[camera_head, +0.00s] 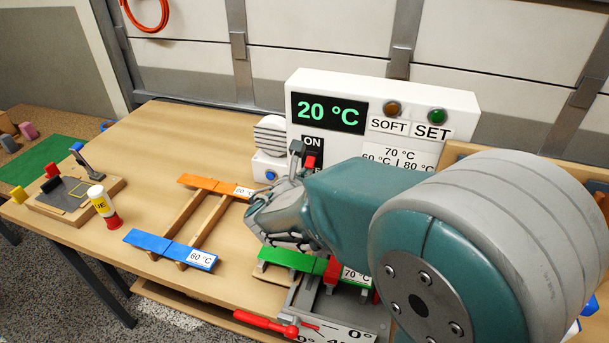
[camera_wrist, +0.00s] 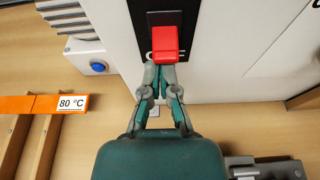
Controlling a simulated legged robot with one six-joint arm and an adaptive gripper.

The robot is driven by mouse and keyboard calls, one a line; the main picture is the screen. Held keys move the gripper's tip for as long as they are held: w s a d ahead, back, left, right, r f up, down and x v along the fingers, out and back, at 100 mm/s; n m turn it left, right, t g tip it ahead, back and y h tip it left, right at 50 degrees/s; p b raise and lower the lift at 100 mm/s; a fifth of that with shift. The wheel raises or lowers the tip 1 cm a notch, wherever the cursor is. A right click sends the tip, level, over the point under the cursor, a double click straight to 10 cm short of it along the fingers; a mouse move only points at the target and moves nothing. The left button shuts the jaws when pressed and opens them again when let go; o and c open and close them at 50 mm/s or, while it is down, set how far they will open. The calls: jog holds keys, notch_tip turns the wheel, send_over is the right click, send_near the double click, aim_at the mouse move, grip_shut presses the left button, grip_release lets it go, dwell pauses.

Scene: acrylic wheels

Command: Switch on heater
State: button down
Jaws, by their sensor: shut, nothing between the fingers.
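The heater (camera_head: 453,105) is a white box at the back of the table with a green "20 °C" display (camera_head: 329,113). Its red switch (camera_head: 309,162) sits in a black plate below the word "ON"; my arm hides part of it. In the wrist view the red switch (camera_wrist: 165,42) is just ahead of my gripper (camera_wrist: 160,70). The fingers are shut and empty, with the tips at the lower edge of the switch. I cannot tell whether they touch it.
An orange bar (camera_head: 215,186) marked 80 °C, a blue bar (camera_head: 170,248) marked 60 °C and a green bar (camera_head: 291,259) lie on the table. A white device with a blue button (camera_head: 270,174) stands left of the heater.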

aim_at(308, 163)
jog(key=shift+d, duration=0.15)
jog(key=shift+d+r+g, duration=0.1)
jog(key=shift+r+g, duration=0.05)
jog(key=shift+g, duration=0.15)
jog(key=shift+s, duration=0.1)
jog(key=shift+s+r+g+y, duration=0.1)
jog(key=shift+r+g+y, duration=0.3)
jog(key=shift+g, duration=0.4)
jog(key=shift+s+a+r+g+y, duration=0.1)
jog(key=shift+r+g+y, duration=0.3)
jog(key=shift+g, duration=0.5)
jog(key=shift+s+a+r+g+y, duration=0.1)
jog(key=shift+r+g+y, duration=0.25)
jog(key=shift+g, duration=0.55)
jog(key=shift+r, duration=0.15)
jog(key=shift+w+r, duration=0.1)
jog(key=shift+r, duration=0.65)
